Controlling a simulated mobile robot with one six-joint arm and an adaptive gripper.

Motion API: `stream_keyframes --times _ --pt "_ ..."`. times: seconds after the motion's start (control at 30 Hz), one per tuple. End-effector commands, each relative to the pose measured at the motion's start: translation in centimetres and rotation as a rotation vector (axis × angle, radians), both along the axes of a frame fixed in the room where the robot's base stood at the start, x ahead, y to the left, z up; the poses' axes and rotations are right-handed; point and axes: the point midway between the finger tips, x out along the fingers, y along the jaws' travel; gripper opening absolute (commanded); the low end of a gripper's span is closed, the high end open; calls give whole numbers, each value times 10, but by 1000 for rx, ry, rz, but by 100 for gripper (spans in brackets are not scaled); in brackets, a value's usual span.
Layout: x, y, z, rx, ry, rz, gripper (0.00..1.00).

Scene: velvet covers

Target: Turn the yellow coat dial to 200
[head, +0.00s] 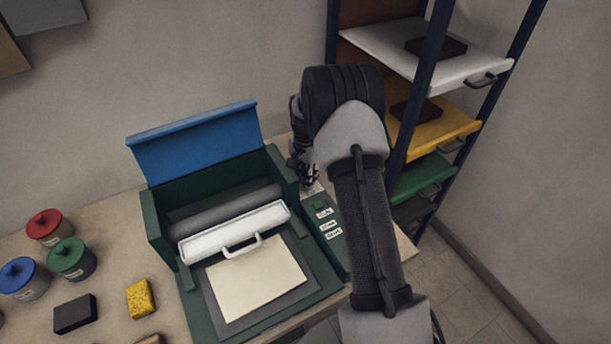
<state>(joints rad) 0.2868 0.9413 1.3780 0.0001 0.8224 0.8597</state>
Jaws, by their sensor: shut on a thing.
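The green coating machine (160,232) stands on the table with its blue lid (198,145) raised. My gripper (309,182) points down at the far end of the machine's right side panel (336,258). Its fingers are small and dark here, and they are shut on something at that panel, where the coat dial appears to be. The dial itself, its colour and its scale reading are hidden by my gripper and arm. A pale patch shows just below the fingertips. Small white labels (328,225) with unreadable text sit on the panel nearer to me.
A white bar with a handle (236,232), a grey roller (225,210) and a cream sheet (256,280) are in the machine. Lidded jars (72,260), a yellow sponge (140,298) and a dark block (75,314) stand left. A shelf rack (428,85) with coloured trays stands right.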

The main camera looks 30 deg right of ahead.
Motion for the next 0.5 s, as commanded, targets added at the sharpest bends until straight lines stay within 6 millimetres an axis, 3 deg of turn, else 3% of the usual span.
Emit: stream_keyframes --times 0.5 --pt "0 0 0 0 0 -224 1"
